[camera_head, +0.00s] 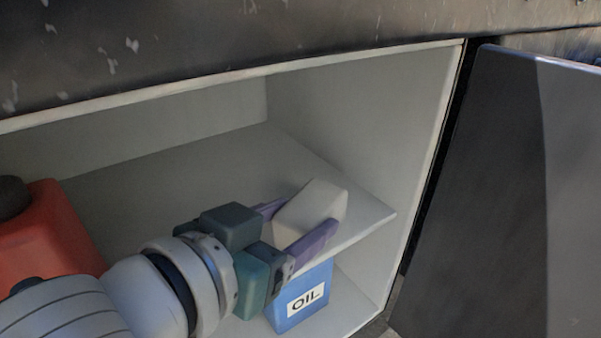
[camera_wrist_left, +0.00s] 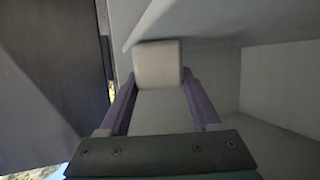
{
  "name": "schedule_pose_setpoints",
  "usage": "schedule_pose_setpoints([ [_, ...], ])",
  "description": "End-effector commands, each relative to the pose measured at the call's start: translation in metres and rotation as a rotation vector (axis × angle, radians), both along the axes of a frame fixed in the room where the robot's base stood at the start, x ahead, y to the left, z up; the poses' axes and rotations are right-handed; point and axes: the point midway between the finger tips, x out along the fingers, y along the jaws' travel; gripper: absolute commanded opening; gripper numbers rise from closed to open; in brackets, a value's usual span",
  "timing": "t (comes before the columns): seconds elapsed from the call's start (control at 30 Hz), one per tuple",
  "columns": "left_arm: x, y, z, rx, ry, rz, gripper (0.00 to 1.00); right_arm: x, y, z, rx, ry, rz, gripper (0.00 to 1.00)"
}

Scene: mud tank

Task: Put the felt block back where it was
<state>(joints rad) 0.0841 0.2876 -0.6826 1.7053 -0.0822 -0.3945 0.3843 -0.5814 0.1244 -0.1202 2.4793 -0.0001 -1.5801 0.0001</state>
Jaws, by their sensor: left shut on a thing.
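The felt block (camera_head: 312,205) is an off-white block with rounded edges. My left gripper (camera_head: 300,222) is shut on it, with one purple finger on each side. In the head view the block is at the front right part of the cabinet's middle shelf (camera_head: 345,195); I cannot tell whether it touches the shelf. In the left wrist view the block (camera_wrist_left: 158,66) sits between the finger ends, close to a pale panel edge. The finger and the wrist hide part of its lower side. My right gripper is not in view.
A blue box marked OIL (camera_head: 303,297) stands below the shelf, under my gripper. A red container with a dark cap (camera_head: 45,235) is at the left. A dark door (camera_head: 500,200) stands open at the right. The shelf's back is clear.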

Motion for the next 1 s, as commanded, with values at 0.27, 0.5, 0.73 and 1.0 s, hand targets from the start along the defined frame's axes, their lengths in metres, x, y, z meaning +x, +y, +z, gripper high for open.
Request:
schedule_pose_setpoints([
  [0.27,0.0000,-0.0002,-0.0018,-0.001,-0.002,0.000,0.08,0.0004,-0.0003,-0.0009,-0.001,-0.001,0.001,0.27],
  [0.5,-0.0002,0.0000,-0.0036,-0.001,-0.002,0.000,0.82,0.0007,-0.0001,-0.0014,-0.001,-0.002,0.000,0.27],
  [0.73,-0.0001,0.0000,-0.0035,-0.001,-0.002,0.000,0.94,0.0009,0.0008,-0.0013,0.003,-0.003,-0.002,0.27],
  [1.0,-0.0083,0.0048,0.0040,-0.001,0.000,0.000,0.94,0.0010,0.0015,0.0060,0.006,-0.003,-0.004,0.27],
])
